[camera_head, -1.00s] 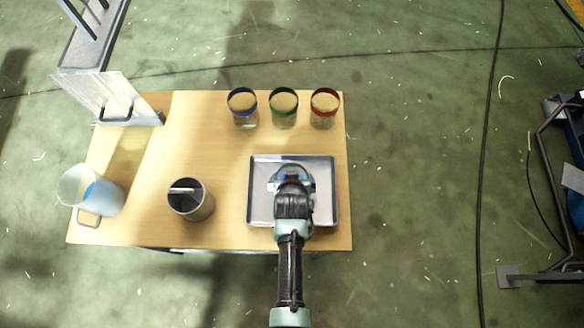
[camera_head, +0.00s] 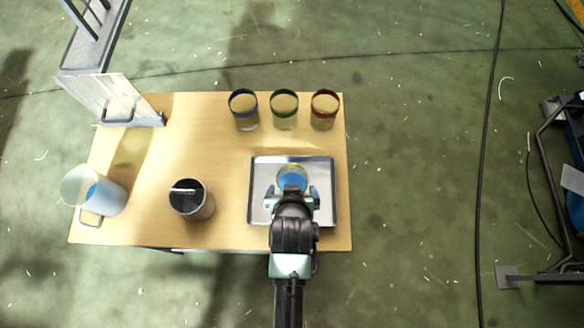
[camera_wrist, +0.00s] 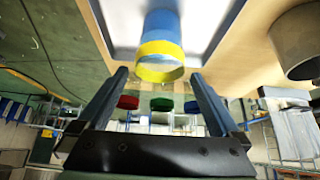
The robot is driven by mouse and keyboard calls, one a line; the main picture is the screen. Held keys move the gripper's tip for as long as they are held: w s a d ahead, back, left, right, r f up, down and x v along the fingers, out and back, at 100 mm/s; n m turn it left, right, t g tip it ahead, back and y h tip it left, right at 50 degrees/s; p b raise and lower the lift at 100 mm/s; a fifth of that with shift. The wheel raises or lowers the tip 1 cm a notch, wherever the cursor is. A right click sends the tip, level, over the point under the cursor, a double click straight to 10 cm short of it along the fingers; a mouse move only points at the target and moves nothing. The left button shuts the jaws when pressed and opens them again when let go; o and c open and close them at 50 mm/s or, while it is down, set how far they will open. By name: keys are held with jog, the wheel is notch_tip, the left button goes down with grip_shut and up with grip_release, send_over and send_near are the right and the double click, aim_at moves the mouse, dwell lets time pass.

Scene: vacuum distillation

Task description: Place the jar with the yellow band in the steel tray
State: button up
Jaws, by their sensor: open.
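The jar with the yellow band (camera_head: 292,176) holds blue contents and stands in the steel tray (camera_head: 326,166), near the tray's middle. In the wrist view the jar's yellow band (camera_wrist: 160,70) and blue body show clearly, with the jar's far end against the bright tray floor (camera_wrist: 207,22). My gripper (camera_head: 292,190) is open, on the near side of the jar, partly hiding it in the head view. In the wrist view the two fingers are spread wide, with clear gaps between them and the jar.
Jars with a blue band (camera_head: 244,110), a green band (camera_head: 284,112) and a red band (camera_head: 325,112) stand in a row behind the tray. A dark cylindrical container (camera_head: 192,201) and a blue-filled pitcher (camera_head: 95,190) stand left. Wood is clear between the row and the tray.

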jog(key=w+r+t, duration=0.3)
jog(key=w+r, duration=0.3)
jog(key=r, duration=0.5)
jog(key=w+r+t, duration=0.3)
jog(key=w+r, duration=0.2)
jog(key=r, duration=0.6)
jog(key=w+r+t, duration=0.3)
jog(key=w+r, duration=0.3)
jog(key=r, duration=0.6)
notch_tip(320, 180, up, 16)
jog(key=s+t, duration=0.1)
jog(key=t, duration=0.4)
jog(key=s+r+t, duration=0.3)
jog(key=s+r, duration=0.3)
jog(key=r, duration=0.5)
jog(key=s+r+t, duration=0.3)
jog(key=s+r, duration=0.3)
jog(key=r, duration=0.5)
jog(key=shift+s+d+t, duration=0.15)
jog(key=shift+d+t, duration=0.05)
jog(key=shift+t, duration=0.2)
notch_tip(320, 180, down, 3)
jog(key=b, duration=0.3)
jog(key=shift+f, duration=0.2)
